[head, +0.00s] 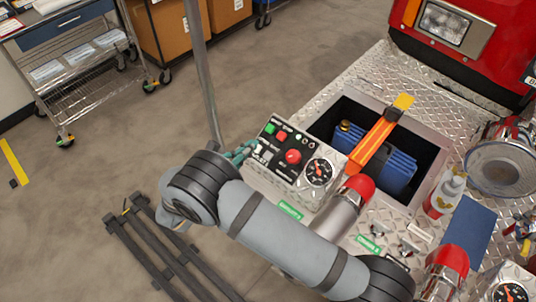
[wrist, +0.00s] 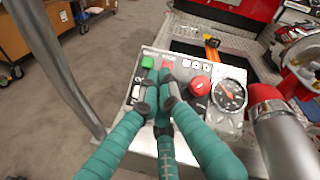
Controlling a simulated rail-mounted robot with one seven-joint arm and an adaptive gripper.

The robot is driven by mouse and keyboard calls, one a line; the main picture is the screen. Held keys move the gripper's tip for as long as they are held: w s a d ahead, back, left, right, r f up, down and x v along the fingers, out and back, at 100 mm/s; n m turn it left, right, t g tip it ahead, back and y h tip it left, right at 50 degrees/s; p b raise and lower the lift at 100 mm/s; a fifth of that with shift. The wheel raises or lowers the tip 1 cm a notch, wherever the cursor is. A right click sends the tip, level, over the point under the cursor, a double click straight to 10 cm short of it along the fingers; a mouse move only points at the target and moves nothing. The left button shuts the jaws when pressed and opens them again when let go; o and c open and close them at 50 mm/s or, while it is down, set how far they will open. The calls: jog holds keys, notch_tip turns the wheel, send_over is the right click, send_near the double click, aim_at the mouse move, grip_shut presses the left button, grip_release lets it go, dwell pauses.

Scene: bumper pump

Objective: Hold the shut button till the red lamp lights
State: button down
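The control panel (head: 282,150) has a green button (head: 270,128), a smaller red button (head: 282,135) and a large red knob (head: 293,156). The wrist view shows the green button (wrist: 147,62) and red button (wrist: 168,66) just beyond my fingertips. Small round fittings (wrist: 196,65) sit right of the red button; none clearly glows red. Which button is the shut one is unreadable. My gripper (wrist: 161,82), with teal fingers, has its tips drawn together over the panel's left part, empty. It also shows at the panel's left edge in the head view (head: 242,152). Contact cannot be told.
A pressure gauge (head: 319,172) sits right of the knob. A red-capped pipe (head: 345,205) stands close to the panel's right. A grey pole (head: 203,80) rises at the left. An open bay (head: 420,140) behind holds a blue can (head: 398,172) and an orange tool (head: 375,138).

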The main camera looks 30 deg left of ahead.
aim_at(268, 156)
jog(key=w+f+b, duration=0.4)
jog(key=f+b, duration=0.2)
jog(key=f, duration=0.1)
jog(key=shift+w+d+f, duration=0.2)
jog(key=shift+w+d, duration=0.05)
jog(key=shift+d, duration=0.1)
jog(key=shift+f, duration=0.15)
dwell(1.2)
jog(key=shift+w+f+b, duration=0.25)
jog(key=shift+b, duration=0.1)
jog(key=shift+w+d+f+b, duration=0.1)
jog(key=shift+w+f+b, duration=0.1)
jog(key=shift+f+b, duration=0.2)
dwell(0.7)
dwell(2.8)
jog(key=shift+s+r+p, duration=0.45)
jog(key=shift+r+p, duration=0.35)
